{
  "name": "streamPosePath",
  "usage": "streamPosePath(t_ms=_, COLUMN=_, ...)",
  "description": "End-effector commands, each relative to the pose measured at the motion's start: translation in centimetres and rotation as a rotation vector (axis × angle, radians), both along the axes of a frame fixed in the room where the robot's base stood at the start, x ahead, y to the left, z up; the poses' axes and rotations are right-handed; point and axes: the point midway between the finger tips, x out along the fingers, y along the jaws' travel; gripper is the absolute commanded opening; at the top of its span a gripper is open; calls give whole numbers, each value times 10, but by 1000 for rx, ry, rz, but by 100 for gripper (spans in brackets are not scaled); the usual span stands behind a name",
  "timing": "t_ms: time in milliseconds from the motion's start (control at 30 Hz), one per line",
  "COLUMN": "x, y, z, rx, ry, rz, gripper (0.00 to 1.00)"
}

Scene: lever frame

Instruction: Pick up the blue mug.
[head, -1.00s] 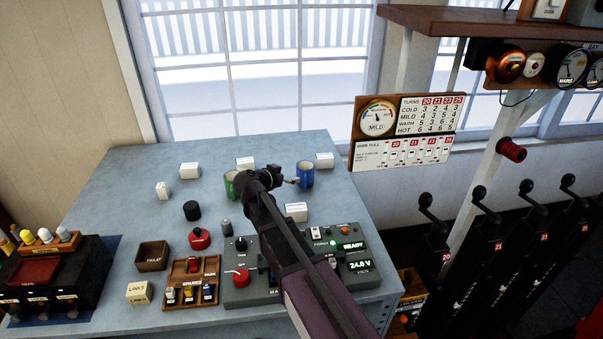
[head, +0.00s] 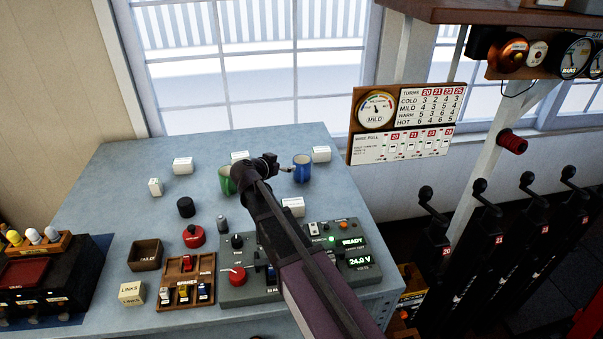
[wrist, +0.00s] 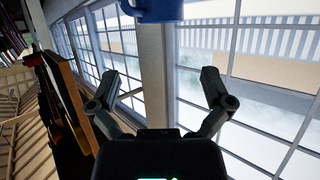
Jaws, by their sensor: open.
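The blue mug (head: 302,170) stands upright on the grey-blue bench top, toward the back right. It also shows in the wrist view (wrist: 155,9), cut off by the top edge, so only its lower part is visible. My gripper (head: 284,171) is just left of the mug in the head view. In the wrist view its two fingers (wrist: 162,80) are spread wide with nothing between them, and the mug lies above them in the picture. I cannot tell from the head view whether a finger touches the mug.
A green mug (head: 226,180) stands just left of my gripper, partly hidden by it. White labelled blocks (head: 321,154) stand around the mugs. A control box (head: 238,290) with switches and displays lies in front, under my arm. The wall board (head: 407,122) hangs to the right.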

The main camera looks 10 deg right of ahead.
Motion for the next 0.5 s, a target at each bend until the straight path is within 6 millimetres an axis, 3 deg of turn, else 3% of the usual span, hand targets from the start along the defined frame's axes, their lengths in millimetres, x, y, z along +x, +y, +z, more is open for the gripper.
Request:
streamPosePath(t_ms=300, x=33, y=-31, z=-21, rx=1, ry=0, rz=-3, gripper=100)
streamPosePath(t_ms=500, x=44, y=-43, z=-27, rx=1, ry=1, rz=-2, gripper=100)
